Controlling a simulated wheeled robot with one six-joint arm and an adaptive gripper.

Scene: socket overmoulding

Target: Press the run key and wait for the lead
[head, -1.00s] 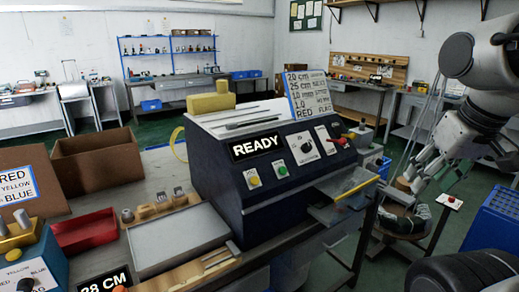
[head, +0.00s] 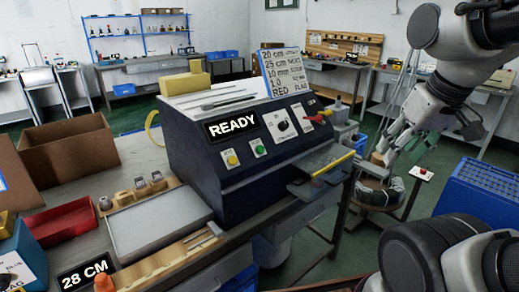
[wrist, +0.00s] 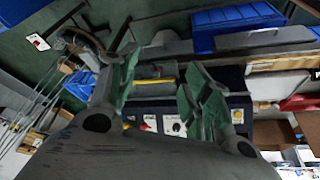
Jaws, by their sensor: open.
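The dark machine (head: 225,175) stands on the bench, its lit display (head: 232,126) reading READY. Its sloping front has a yellow key (head: 231,159), a green key (head: 258,147), a dial (head: 282,126) and a red lever (head: 318,117). The key labels are too small to read, so I cannot tell which is the run key. My gripper (head: 381,150) is right of the machine, apart from the panel. In the wrist view my gripper (wrist: 160,85) is open and empty, with the machine's panel (wrist: 172,124) beyond its fingers. I see no lead for certain.
A yellow-edged tray (head: 325,172) juts from the machine's right front. A stand with a coil (head: 378,190) is below my gripper. A blue crate (head: 485,195) is at right. A red bin (head: 62,220), cardboard box (head: 68,155) and 28 CM display (head: 86,273) are at left.

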